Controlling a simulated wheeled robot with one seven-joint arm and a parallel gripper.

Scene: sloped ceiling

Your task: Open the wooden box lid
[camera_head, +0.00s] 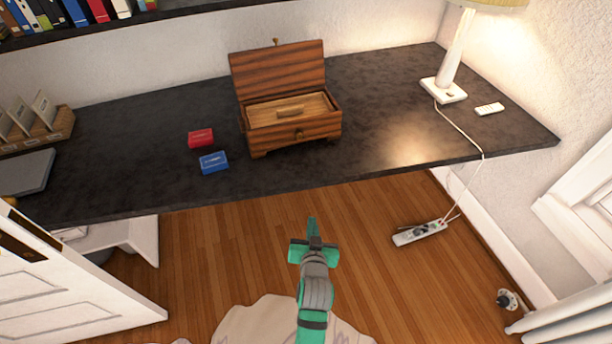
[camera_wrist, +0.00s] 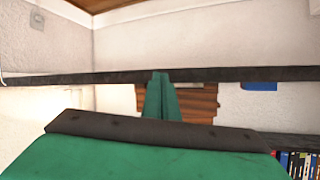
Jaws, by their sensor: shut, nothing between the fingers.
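The wooden box (camera_head: 295,132) stands on the dark desk in the head view. Its striped lid (camera_head: 278,75) is raised, standing up at the back and leaning slightly backward. Inside the box is a light wood inner panel (camera_head: 285,112) with a small handle. A round knob (camera_head: 299,134) is on the front face. My green gripper (camera_head: 312,224) is shut and empty, in front of the desk edge and apart from the box.
The desk (camera_head: 390,110) holds a red pack (camera_head: 201,138) and a blue pack (camera_head: 214,162) left of the box, and a lamp (camera_head: 453,60) at right. A shelf of books (camera_head: 70,14) is above left. A power strip (camera_head: 420,232) lies on the floor.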

